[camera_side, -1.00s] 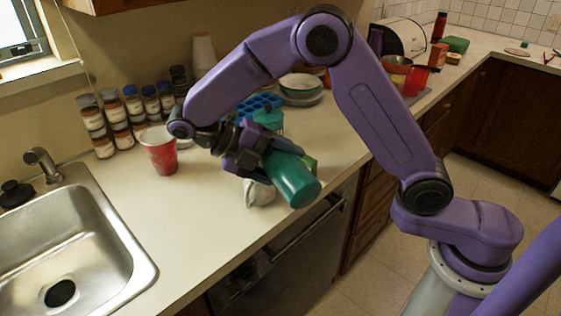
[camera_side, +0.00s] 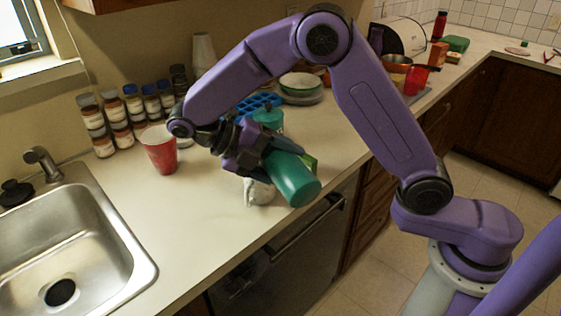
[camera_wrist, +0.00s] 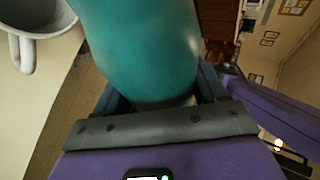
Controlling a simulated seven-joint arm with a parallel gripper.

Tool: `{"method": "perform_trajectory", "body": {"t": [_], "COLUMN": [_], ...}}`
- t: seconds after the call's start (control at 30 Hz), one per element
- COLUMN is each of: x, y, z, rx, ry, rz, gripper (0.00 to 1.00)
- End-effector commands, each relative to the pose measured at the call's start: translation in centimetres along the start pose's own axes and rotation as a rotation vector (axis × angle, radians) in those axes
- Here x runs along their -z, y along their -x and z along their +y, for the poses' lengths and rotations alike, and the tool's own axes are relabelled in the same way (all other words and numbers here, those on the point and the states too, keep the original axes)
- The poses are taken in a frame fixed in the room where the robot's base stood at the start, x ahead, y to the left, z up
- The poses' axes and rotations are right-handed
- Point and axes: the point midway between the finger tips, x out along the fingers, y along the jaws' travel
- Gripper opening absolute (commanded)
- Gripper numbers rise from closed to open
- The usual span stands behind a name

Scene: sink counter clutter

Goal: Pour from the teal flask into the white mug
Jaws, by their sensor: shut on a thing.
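The teal flask (camera_side: 291,178) is held above the counter, tilted with its wide end low and toward the lower right. My gripper (camera_side: 250,152) is shut around it. In the wrist view the flask (camera_wrist: 138,45) fills the top middle, between my fingers (camera_wrist: 163,103). The white mug (camera_side: 259,193) stands on the counter near its front edge, below the flask and partly hidden by it. The mug (camera_wrist: 28,52) also shows at the upper left of the wrist view, handle visible, beside the flask. The flask's mouth and any liquid cannot be made out.
A red cup (camera_side: 160,152) and several spice jars (camera_side: 112,112) stand left of my gripper. A teal item (camera_side: 268,118), a blue tray (camera_side: 257,103) and stacked bowls (camera_side: 301,86) are behind. The sink (camera_side: 70,250) is at left.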

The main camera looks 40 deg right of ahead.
Motion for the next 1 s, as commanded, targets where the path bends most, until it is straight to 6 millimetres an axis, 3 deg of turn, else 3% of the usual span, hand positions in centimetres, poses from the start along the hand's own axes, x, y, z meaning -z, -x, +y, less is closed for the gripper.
{"method": "perform_trajectory", "body": {"t": [0.37,0.67,1.0], "x": [0.2,-0.6,-3.4], "y": [0.7,2.5,3.9], "z": [-1.0,-3.1,-3.6], "rx": [-0.045,-0.184,-0.328], "ry": [-0.1,-0.43,-0.788], "rz": [-0.072,-0.303,-0.553], "gripper": [0.35,0.35,0.35]}}
